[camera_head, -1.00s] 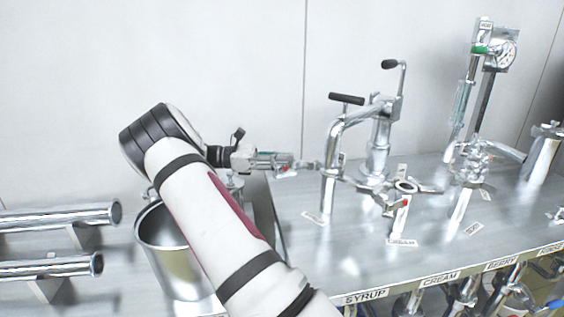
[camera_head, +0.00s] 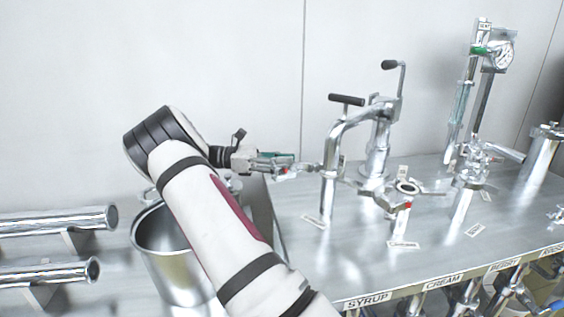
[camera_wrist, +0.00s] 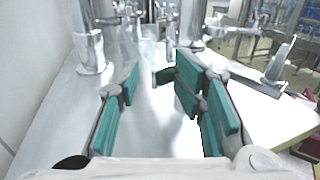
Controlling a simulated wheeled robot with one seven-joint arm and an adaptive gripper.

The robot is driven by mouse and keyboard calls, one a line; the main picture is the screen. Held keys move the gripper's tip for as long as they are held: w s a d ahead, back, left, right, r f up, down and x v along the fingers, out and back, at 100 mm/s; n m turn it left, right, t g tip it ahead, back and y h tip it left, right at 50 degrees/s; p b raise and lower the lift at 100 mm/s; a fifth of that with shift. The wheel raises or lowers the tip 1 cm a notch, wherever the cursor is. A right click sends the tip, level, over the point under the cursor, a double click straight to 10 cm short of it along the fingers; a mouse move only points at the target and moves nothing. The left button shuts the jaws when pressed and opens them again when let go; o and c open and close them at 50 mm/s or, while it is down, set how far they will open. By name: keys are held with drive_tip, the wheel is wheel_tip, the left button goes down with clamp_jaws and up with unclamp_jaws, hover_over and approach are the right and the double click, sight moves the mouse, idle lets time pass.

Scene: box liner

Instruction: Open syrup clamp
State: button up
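The syrup clamp (camera_head: 311,168) is a small silver fitting at the side of the nearest bent pipe (camera_head: 328,190), on the left part of the metal bench. My gripper (camera_head: 292,165) is just left of it, pointing right. A small red mark shows by the fingertips. I cannot tell in the head view whether the fingers touch the clamp. In the wrist view my gripper (camera_wrist: 160,98) has its teal-padded fingers spread apart, with bench surface between them. I cannot make out the clamp clearly there.
The bench front (camera_head: 367,299) carries labels, SYRUP leftmost. Another clamp with a red mark (camera_head: 406,203) stands right of the pipe. A steel bucket (camera_head: 170,245) and horizontal pipes (camera_head: 55,219) are at the left. An upright pipe (camera_wrist: 90,50) stands ahead in the wrist view.

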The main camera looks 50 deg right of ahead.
drive_tip(key=shift+s+d+r, duration=0.1)
drive_tip(key=shift+s+d, duration=0.5)
drive_tip(key=shift+d, duration=0.05)
drive_tip(key=shift+w+a, duration=0.15)
drive_tip(key=shift+w, duration=0.1)
drive_tip(key=v, duration=1.2)
drive_tip(key=shift+s+a, duration=0.1)
